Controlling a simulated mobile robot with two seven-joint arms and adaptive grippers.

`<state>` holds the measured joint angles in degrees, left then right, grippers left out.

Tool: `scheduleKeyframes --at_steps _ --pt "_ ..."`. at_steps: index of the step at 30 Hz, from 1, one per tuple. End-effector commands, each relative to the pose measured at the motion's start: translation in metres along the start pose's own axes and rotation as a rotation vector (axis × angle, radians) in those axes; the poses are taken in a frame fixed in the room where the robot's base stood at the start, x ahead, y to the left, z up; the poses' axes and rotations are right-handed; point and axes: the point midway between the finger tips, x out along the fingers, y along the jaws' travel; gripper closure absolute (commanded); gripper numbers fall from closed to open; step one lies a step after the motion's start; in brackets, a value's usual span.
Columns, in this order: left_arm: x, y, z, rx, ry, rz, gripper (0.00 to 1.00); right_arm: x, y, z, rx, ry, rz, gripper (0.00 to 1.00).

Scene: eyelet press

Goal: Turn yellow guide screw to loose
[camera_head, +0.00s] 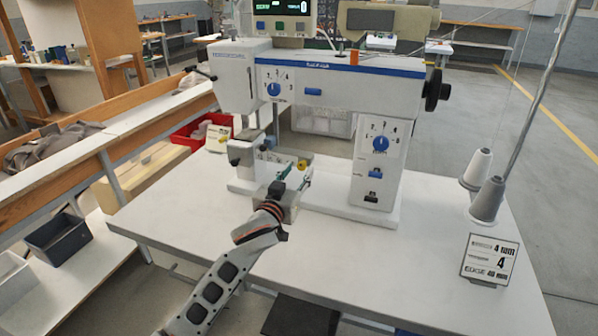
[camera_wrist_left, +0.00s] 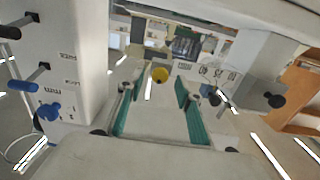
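The yellow guide screw (camera_head: 302,165) is a small yellow knob on the bed of the white eyelet press (camera_head: 330,82), just beyond my left gripper (camera_head: 296,174). In the left wrist view the yellow screw (camera_wrist_left: 160,74) shows as a round head, ahead of and between the two teal fingers of my left gripper (camera_wrist_left: 156,88). The fingers are spread apart with nothing between them; a gap to the screw seems to remain, though its depth is hard to judge. My right gripper is in neither view.
The press head overhangs on the left and its column, with a blue dial (camera_head: 380,143), stands to the right. Thread cones (camera_head: 487,199) and a sign (camera_head: 489,259) are at the table's right. A red bin (camera_head: 196,132) sits behind left. The front tabletop (camera_head: 370,255) is clear.

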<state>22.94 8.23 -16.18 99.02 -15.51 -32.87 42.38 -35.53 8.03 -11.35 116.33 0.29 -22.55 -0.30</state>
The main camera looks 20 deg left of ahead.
Motion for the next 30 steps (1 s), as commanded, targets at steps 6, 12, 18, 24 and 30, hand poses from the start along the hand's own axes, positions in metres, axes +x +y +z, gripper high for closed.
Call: scheduleKeyframes --at_steps 6,12,18,24,30 --pt "0.019 0.0 0.001 0.001 -0.001 0.0 0.65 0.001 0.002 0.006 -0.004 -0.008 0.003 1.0" --pt "0.021 0.0 0.001 0.001 -0.001 0.001 0.65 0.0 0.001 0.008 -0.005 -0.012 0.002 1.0" --pt "0.021 0.0 0.001 0.001 0.0 0.001 0.85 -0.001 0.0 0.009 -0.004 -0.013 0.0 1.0" --pt "0.021 0.0 0.001 0.001 -0.001 0.001 1.0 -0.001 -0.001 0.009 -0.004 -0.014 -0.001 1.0" --pt "0.021 0.0 -0.001 0.024 0.0 0.001 1.0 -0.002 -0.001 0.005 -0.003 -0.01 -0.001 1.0"
